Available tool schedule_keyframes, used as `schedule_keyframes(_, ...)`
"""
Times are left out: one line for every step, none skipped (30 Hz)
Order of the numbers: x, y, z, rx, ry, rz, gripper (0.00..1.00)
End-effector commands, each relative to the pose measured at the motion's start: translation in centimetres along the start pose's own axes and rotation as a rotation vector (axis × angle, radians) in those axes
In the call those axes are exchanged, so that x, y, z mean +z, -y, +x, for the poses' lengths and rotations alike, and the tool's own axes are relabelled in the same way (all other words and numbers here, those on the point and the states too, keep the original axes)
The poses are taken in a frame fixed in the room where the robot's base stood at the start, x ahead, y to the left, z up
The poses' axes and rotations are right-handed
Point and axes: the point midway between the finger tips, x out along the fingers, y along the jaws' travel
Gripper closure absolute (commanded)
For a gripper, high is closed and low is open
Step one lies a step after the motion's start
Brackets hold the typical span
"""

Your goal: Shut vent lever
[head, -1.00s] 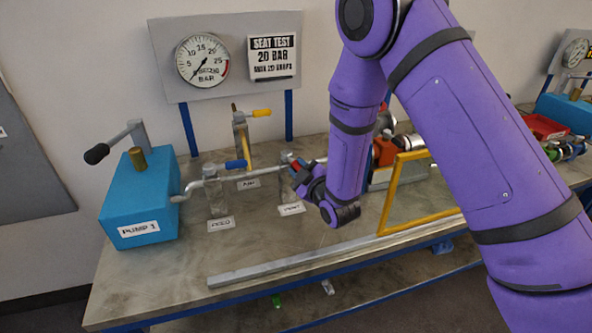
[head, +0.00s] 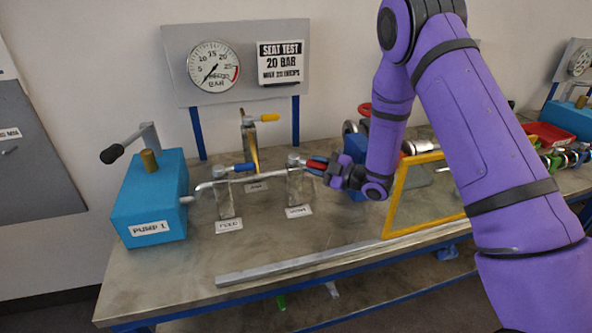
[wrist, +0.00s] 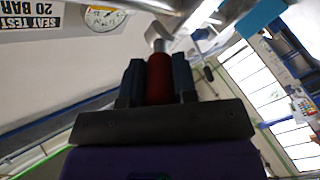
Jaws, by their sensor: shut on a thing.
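The vent valve (head: 294,184) is a grey post on the bench, with the card "VENT" (head: 298,211) at its foot. Its red lever (head: 316,164) points right from the valve top, roughly in line with the pipe. My gripper (head: 325,167) is shut on the red lever, right of the post. In the wrist view the red grip (wrist: 159,78) sits between both dark fingers (wrist: 158,82), and its metal stem runs up beyond them. In the head view the fingers partly hide the lever.
A blue-levered valve (head: 244,167) stands left of the vent, and a yellow-levered valve (head: 269,117) behind. Blue PUMP 1 (head: 150,200) is at the left. A yellow frame (head: 397,196) stands right of my gripper. The front bench top is clear apart from a grey bar (head: 300,262).

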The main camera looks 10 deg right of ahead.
Motion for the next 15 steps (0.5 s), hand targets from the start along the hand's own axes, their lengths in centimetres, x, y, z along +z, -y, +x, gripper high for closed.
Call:
schedule_keyframes(0.45,-0.72,-0.51,0.000,-0.006,-0.003,1.00)
schedule_keyframes(0.59,-0.87,-0.66,-0.004,-0.011,-0.003,1.00)
schedule_keyframes(0.72,-1.00,-0.81,-0.012,-0.020,-0.003,1.00)
schedule_keyframes(0.79,-1.08,-0.88,-0.018,-0.025,-0.003,1.00)
schedule_keyframes(0.83,-1.13,-0.90,-0.024,-0.032,-0.003,1.00)
schedule_keyframes(0.90,-1.21,-0.92,-0.032,-0.039,-0.003,1.00)
schedule_keyframes(0.95,-1.27,-0.93,-0.037,-0.044,-0.003,1.00)
schedule_keyframes(0.98,-1.31,-0.92,-0.042,-0.050,-0.003,1.00)
schedule_keyframes(1.01,-1.35,-0.91,-0.048,-0.056,-0.002,1.00)
schedule_keyframes(1.03,-1.37,-0.91,-0.052,-0.059,-0.002,1.00)
schedule_keyframes(1.04,-1.37,-0.90,-0.057,-0.063,-0.002,1.00)
schedule_keyframes(1.05,-1.37,-0.89,-0.062,-0.068,-0.002,1.00)
schedule_keyframes(1.05,-1.38,-0.88,-0.064,-0.070,-0.002,1.00)
schedule_keyframes(1.06,-1.39,-0.87,-0.067,-0.072,-0.002,1.00)
schedule_keyframes(1.07,-1.41,-0.86,-0.069,-0.075,-0.002,1.00)
